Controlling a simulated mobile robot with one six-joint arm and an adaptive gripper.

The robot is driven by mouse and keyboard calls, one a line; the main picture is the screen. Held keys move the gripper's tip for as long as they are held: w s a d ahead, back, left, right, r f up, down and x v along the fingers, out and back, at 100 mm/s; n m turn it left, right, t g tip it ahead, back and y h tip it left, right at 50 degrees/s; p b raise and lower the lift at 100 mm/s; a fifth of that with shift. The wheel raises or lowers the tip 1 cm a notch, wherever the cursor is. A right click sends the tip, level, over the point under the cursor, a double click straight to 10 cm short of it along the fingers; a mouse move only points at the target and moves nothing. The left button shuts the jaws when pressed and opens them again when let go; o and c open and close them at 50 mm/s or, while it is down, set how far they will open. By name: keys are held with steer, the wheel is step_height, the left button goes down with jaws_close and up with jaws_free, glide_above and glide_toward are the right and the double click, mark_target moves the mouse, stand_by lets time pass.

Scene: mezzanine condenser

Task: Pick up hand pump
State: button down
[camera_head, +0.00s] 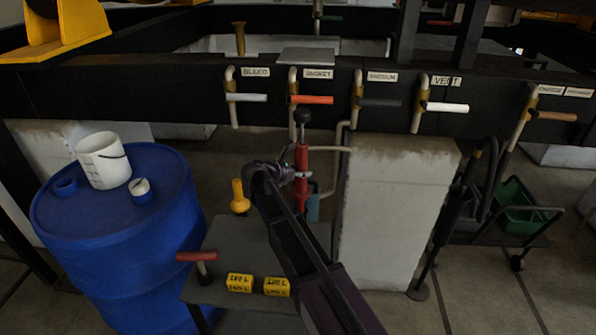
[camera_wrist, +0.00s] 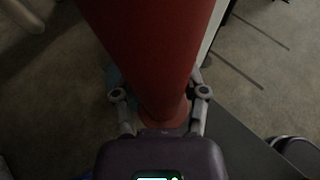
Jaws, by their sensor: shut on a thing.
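The hand pump (camera_head: 302,160) is a red upright cylinder with a black knob on top, in the middle of the head view. My gripper (camera_head: 296,176) reaches it from the front left and is shut around its body. In the wrist view the pump (camera_wrist: 145,45) fills the upper middle as a large red tube, between the two fingers of my gripper (camera_wrist: 160,108). Its lower end is partly hidden by my arm in the head view. I cannot tell whether it rests on something or hangs free.
A grey table (camera_head: 225,255) holds a yellow funnel-shaped thing (camera_head: 240,198), a red-handled tool (camera_head: 197,257) and yellow blocks (camera_head: 239,282). A blue drum (camera_head: 115,235) stands left. A dark beam (camera_head: 180,95) with several handled valves runs behind. A pale pillar (camera_head: 393,210) is close right.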

mark_target(303, 110)
step_height(303, 110, up, 22)
steer(key=p, duration=2.1)
steer(key=shift+d, duration=0.1)
